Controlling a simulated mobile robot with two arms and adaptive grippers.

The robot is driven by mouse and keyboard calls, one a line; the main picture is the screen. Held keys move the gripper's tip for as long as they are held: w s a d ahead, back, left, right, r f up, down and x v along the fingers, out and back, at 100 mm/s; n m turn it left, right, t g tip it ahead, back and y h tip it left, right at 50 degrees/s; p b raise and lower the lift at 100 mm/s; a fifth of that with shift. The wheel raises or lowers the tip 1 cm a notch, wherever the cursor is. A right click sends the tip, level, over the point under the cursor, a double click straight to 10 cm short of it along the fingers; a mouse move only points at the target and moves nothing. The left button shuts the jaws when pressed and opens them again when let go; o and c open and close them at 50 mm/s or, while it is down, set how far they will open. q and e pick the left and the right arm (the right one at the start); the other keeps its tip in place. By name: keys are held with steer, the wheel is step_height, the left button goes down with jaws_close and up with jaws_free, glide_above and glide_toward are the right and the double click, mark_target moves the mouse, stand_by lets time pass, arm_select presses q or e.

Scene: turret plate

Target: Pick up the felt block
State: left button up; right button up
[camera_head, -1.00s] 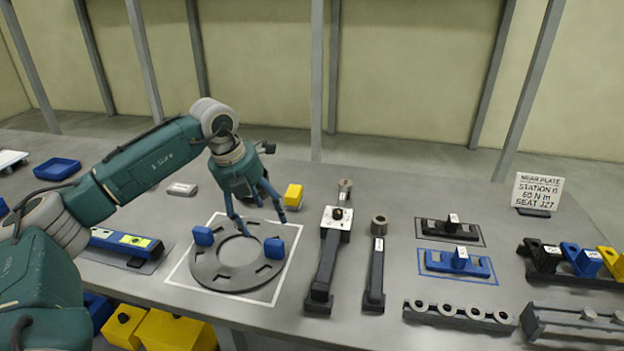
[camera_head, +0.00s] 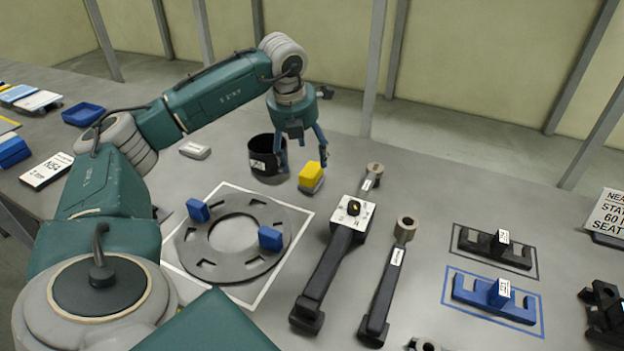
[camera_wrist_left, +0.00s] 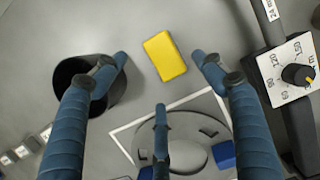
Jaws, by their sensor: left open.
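A yellow block with a grey underside, seemingly the felt block (camera_head: 312,174), stands on the table behind the ring plate. My left gripper (camera_head: 303,162) points down, open and empty, with its fingers just above and around the block. In the left wrist view the yellow block (camera_wrist_left: 165,56) lies between the two outer blue fingers, with a gap on each side. The third finger is below it in that picture. The fingers look clear of the block. My right gripper is not in view.
A black cup (camera_head: 262,168) stands close to the left of the block, behind one finger. The slotted ring plate (camera_head: 190,247) with two blue blocks lies in front. A torque wrench (camera_head: 330,265) with a dial is to the right. Bare table lies farther right behind.

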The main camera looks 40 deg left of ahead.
mark_target(307, 169)
arm_select(q)
steer(key=shift+x, duration=0.85)
steer(key=b+x, duration=0.3)
steer(key=x, duration=0.1)
steer(key=shift+w+d+f+b, duration=0.1)
steer(key=shift+w+f+b, duration=0.05)
steer(key=shift+b, duration=0.2)
steer(key=shift+w, duration=0.1)
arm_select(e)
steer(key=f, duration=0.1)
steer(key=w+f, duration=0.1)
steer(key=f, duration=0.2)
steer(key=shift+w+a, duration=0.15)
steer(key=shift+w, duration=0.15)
arm_select(q)
steer(key=shift+c, duration=0.3)
steer(key=c, duration=1.2)
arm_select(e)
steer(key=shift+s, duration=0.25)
